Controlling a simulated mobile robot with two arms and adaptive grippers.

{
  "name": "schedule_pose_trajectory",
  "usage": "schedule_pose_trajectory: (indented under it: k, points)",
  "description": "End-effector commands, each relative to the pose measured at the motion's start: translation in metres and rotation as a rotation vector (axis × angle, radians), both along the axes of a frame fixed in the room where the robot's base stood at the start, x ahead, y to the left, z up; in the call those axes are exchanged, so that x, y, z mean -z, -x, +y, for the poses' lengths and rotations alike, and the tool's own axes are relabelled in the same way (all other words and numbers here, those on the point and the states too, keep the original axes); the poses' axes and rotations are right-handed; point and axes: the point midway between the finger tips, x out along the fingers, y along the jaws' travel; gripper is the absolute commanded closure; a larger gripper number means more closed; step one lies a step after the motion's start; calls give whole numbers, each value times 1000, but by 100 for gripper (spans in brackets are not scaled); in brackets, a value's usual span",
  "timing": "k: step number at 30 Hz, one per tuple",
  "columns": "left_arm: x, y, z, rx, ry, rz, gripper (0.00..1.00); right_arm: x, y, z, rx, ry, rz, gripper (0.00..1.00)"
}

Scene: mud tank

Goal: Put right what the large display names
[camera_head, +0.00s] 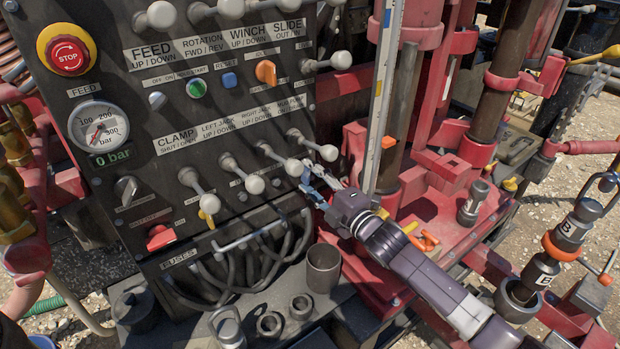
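The large display is not clearly in view. The dark control panel (185,95) carries labelled levers, buttons and knobs. Its lower lever row has white knobs, including the clamp lever (208,203), a middle lever (254,184), another lever (293,167) and the rightmost lever (330,152). My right gripper (312,177) is close to the two right-hand knobs, fingers apart; I cannot tell whether it touches either. My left gripper is not in view.
A red stop button (68,54), orange knob (266,72), green button (196,88) and red switch (160,237) are on the panel. Cables (240,265) hang below. Red rig parts (445,215) crowd the right.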

Motion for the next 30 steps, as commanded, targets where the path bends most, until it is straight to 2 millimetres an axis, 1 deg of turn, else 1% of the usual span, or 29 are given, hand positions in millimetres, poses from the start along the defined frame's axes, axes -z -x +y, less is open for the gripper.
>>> schedule_pose_trajectory:
  k: [1, 2, 8, 10, 14, 17, 27, 30]
  points:
    - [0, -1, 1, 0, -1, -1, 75, 0, 0, 0, 0, 0, 0, 46]
    - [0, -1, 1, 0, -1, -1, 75, 0, 0, 0, 0, 0, 0, 44]
    - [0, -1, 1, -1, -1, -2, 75, 0, 0, 0, -1, 0, -1, 44]
    - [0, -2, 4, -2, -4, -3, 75, 0, 1, 0, -1, 0, -1, 44]
    - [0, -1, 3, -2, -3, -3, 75, 1, 7, -5, 0, 1, 1, 44]
    - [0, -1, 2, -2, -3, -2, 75, 1, 18, -14, 1, 1, 1, 44]
    - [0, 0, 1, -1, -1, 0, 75, 2, 74, -54, 0, 2, 2, 44]
    - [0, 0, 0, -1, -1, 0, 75, 1, 85, -63, 1, 2, 1, 44]
